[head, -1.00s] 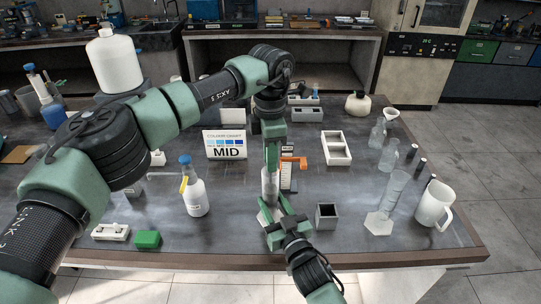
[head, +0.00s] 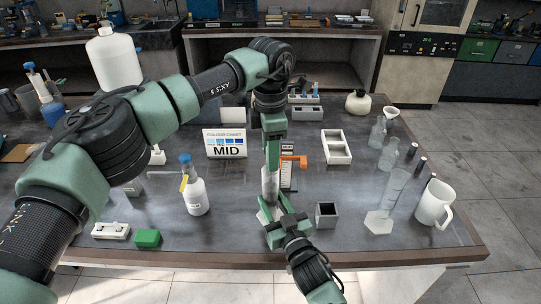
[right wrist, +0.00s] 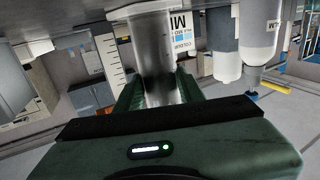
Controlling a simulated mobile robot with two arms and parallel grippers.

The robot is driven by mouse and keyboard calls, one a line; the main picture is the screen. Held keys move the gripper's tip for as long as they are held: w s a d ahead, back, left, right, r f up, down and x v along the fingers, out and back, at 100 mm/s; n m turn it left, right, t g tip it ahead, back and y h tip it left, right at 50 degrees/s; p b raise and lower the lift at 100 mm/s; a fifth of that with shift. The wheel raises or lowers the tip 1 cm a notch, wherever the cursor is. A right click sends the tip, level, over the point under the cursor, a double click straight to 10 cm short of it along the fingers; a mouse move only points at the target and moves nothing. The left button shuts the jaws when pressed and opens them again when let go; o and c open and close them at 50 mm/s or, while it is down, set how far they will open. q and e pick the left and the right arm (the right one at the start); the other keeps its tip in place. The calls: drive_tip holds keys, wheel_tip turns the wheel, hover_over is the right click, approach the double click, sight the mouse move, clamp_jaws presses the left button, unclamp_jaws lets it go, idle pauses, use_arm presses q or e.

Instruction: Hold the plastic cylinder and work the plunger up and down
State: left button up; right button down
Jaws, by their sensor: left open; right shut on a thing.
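The clear plastic cylinder (head: 270,187) stands upright near the front middle of the bench in the head view. My right gripper (head: 272,213) is shut on its lower part. The right wrist view shows the cylinder (right wrist: 156,65) between the green fingers. My left gripper (head: 271,160) is open, pointing down directly above the cylinder's top. Its fingers hide the plunger, so I cannot make out the rod or how far in it sits.
A white chart card marked MID (head: 226,144) stands to the left, behind a blue-capped bottle (head: 195,197). An orange-topped item (head: 292,160) is close behind the cylinder. A grey square cup (head: 326,214) stands to the right. A tall graduated cylinder (head: 389,195) and a white jug (head: 434,203) are farther right.

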use_arm(q)
wheel_tip(320, 180, up, 11)
idle(0.3)
use_arm(e)
drive_tip(key=c, duration=0.8)
unclamp_jaws()
